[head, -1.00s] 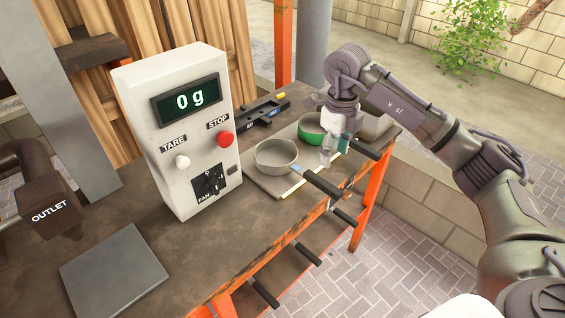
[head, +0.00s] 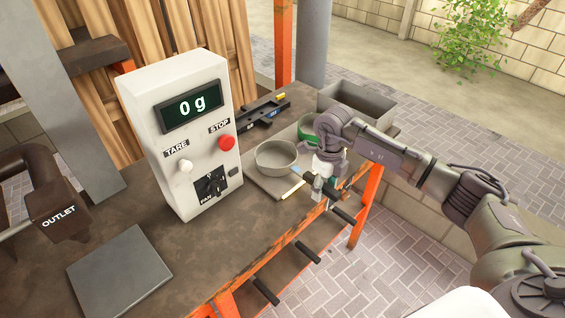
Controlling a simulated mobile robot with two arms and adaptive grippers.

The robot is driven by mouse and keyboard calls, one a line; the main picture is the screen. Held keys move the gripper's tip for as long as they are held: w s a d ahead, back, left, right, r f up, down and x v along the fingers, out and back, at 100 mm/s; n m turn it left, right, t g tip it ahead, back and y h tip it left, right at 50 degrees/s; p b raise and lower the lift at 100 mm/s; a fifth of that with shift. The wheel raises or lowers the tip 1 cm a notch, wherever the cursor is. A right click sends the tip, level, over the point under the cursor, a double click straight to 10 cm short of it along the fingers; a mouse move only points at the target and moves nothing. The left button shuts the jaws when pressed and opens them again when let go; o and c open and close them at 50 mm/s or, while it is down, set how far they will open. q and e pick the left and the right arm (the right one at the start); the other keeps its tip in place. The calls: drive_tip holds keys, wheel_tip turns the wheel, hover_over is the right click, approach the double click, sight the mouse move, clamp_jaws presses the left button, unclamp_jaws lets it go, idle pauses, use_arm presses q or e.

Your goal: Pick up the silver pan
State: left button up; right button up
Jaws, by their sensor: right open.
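The silver pan (head: 277,157) sits upright on a light board on the workbench, just right of the scale box. Its handle points toward the front right. Most of the handle is hidden behind my right gripper (head: 318,194). That gripper is open and points down at the handle, by the bench's front edge. I cannot tell whether its fingers are around the handle or only above it. My left gripper is not in view.
A green pan (head: 307,128) stands behind my right wrist, partly hidden. A grey open bin (head: 372,98) is at the far end. The white scale box (head: 187,140) reads 0 g. Dark rods (head: 308,252) stick out from the bench front. A flat grey plate (head: 119,272) lies front left.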

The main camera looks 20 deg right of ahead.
clamp_jaws()
drive_tip(key=shift+r, duration=0.1)
drive_tip(key=shift+r, duration=0.1)
idle(0.3)
